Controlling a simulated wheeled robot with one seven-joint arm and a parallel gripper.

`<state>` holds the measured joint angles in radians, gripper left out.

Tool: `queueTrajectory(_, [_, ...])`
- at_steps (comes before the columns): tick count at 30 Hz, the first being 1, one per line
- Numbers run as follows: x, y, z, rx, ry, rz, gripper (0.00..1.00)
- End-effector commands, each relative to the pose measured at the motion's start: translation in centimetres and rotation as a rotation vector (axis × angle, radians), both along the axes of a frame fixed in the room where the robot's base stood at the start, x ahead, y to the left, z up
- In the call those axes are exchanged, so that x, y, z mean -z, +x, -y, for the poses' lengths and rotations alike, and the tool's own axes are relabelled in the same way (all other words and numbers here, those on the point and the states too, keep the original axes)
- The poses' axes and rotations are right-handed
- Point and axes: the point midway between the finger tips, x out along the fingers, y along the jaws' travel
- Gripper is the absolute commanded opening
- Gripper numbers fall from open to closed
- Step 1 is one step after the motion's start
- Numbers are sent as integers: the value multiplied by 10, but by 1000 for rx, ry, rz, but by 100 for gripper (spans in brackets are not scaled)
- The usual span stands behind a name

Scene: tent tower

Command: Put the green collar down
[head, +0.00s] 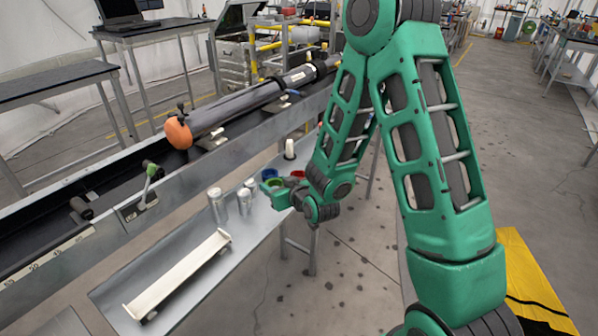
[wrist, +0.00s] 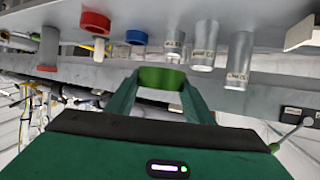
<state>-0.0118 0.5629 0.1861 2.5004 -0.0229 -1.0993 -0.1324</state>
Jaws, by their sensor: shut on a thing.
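My gripper (wrist: 160,88) is shut on the green collar (wrist: 162,78), a short ring held between the fingertips. In the head view my gripper (head: 277,190) is at the right edge of the grey metal shelf (head: 186,238), with the green collar (head: 275,183) just showing at its tip. The gap between the collar and the shelf surface cannot be judged. A blue collar (wrist: 136,37) and a red collar (wrist: 95,23) stand on the shelf beyond it; they also show in the head view, blue (head: 269,173) and red (head: 298,174).
Labelled metal cylinders (head: 217,205) stand on the shelf left of my gripper. A long cream tray (head: 180,272) lies nearer, and a white-topped post (head: 289,150) stands behind the collars. A long dark tube with an orange cap (head: 178,131) lies on the rail behind.

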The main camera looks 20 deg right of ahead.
Motion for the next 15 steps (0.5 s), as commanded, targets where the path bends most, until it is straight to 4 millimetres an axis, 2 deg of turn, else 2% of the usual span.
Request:
queueTrajectory(5, [8, 12, 4, -9, 0, -2, 24])
queueTrajectory(15, [46, 70, 36, -7, 1, 1, 24])
